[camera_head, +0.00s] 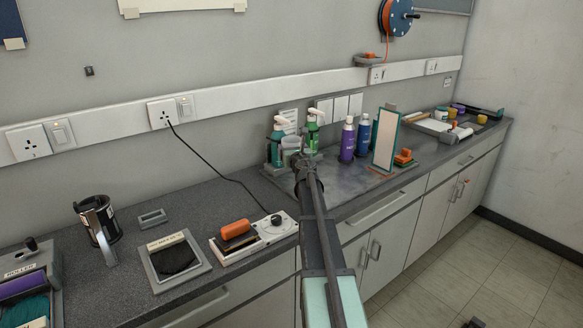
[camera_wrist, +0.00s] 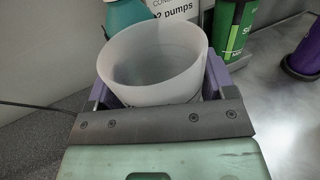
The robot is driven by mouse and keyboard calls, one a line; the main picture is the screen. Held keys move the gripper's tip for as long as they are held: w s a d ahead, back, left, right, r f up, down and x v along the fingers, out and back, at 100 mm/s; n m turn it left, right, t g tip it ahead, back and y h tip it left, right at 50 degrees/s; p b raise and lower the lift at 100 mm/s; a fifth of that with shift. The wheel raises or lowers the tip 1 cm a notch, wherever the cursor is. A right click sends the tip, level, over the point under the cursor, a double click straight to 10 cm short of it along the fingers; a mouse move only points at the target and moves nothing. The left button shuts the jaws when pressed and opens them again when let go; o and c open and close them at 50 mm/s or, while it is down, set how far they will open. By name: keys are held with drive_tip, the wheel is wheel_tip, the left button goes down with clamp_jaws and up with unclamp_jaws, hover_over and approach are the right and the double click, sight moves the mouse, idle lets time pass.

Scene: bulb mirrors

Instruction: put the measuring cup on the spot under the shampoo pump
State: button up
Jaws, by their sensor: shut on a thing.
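My gripper (camera_wrist: 160,88) is shut on a white translucent measuring cup (camera_wrist: 155,62). The cup is upright with its open rim up and looks empty. In the head view the cup (camera_head: 290,142) is partly hidden by my wrist, in front of two pump bottles. One is a teal bottle (camera_head: 277,147) with a white pump, just left of and behind the cup. The other is a green bottle (camera_head: 312,136) with a white pump, behind and to the right. I cannot read which holds shampoo. The spot under the pump is hidden, and I cannot tell whether the cup touches the surface.
A printed sign (camera_wrist: 178,9) stands behind the cup. A purple bottle (camera_head: 347,140) and a blue bottle (camera_head: 363,136) stand right, then an upright framed panel (camera_head: 385,142). A black cable (camera_head: 215,170) runs along the counter at left.

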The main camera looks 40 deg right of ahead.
wheel_tip(320, 180, down, 3)
drive_tip(key=b, duration=0.3)
drive_tip(key=shift+f, duration=0.1)
wheel_tip(320, 180, down, 4)
drive_tip(key=b, duration=0.4)
drive_tip(key=shift+w+f, duration=0.1)
drive_tip(key=shift+f, duration=0.1)
drive_tip(key=shift+w+r, duration=0.1)
drive_tip(key=shift+r, duration=0.2)
drive_tip(key=shift+f, duration=0.2)
drive_tip(key=o, duration=0.9)
drive_tip(key=shift+c, duration=0.2)
drive_tip(key=shift+r, duration=0.3)
drive_tip(key=v, duration=1.2)
drive_tip(key=shift+f, duration=0.1)
